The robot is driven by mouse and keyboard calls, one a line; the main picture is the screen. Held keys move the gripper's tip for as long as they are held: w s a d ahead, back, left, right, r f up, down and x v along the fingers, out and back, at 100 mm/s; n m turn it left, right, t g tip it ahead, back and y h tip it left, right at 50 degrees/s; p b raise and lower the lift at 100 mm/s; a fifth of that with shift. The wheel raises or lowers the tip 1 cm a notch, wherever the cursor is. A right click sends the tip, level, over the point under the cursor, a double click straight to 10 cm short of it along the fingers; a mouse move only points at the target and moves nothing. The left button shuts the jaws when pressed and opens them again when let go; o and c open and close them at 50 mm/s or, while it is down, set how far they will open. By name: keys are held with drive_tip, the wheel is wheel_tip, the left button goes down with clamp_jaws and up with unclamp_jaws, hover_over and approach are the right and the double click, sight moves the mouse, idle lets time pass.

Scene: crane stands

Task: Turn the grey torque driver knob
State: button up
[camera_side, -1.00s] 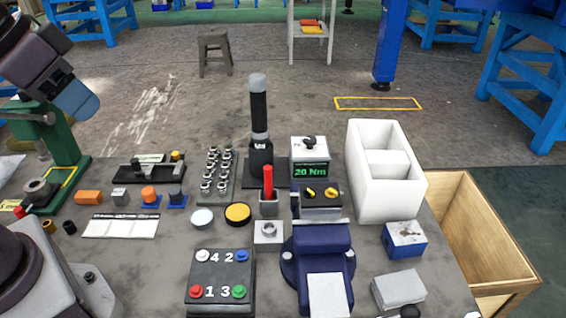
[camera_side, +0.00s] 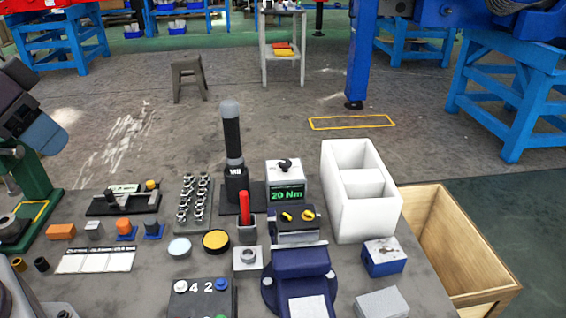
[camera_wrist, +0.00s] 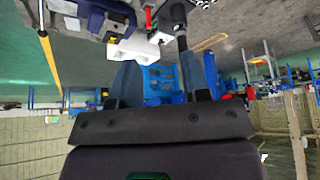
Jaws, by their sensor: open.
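The torque driver (camera_side: 233,150) stands upright as a tall black cylinder behind the red-handled tool. Its rounded grey knob (camera_side: 229,109) is at the top. In the wrist view the dark driver (camera_wrist: 180,28) appears upside down near the top centre; its knob end is hard to make out. My gripper (camera_wrist: 163,82) shows in the wrist view with its fingers apart, empty, and away from the driver.
A box with a green "20 Nm" display (camera_side: 287,195) and a blue vise (camera_side: 300,268) stand right of the driver. A white divided bin (camera_side: 360,218) is farther right. Sockets (camera_side: 193,200) stand left of the driver. A red-handled tool (camera_side: 245,207) stands close in front.

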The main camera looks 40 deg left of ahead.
drive_tip(key=o, duration=0.3)
drive_tip(key=shift+a+f, duration=0.1)
drive_tip(key=shift+o, duration=0.2)
drive_tip(key=w+d+f+n+h, duration=0.2)
drive_tip(key=w+d, duration=0.3)
drive_tip(key=w, duration=0.5)
drive_tip(key=w+d+f+n+h, duration=0.3)
drive_tip(key=w+d, duration=0.3)
drive_tip(key=w, duration=0.4)
drive_tip(key=n+t+y, duration=0.4)
drive_tip(key=n, duration=1.9)
hover_over(285, 162)
drive_tip(key=s+d, duration=0.2)
drive_tip(key=d, duration=0.1)
wheel_tip(285, 162, down, 6)
drive_tip(key=s+a+f+n+g+y, duration=0.1)
drive_tip(key=s+a+f+n+g, duration=0.15)
drive_tip(key=s+n+g, duration=0.4)
drive_tip(key=shift+n+t, duration=0.75)
drive_tip(key=w+x, duration=0.1)
drive_tip(key=x, duration=0.8)
drive_tip(key=w+r+x, duration=0.1)
drive_tip(key=x, duration=0.3)
drive_tip(key=shift+w+a+f, duration=0.25)
drive_tip(key=shift+w, duration=0.15)
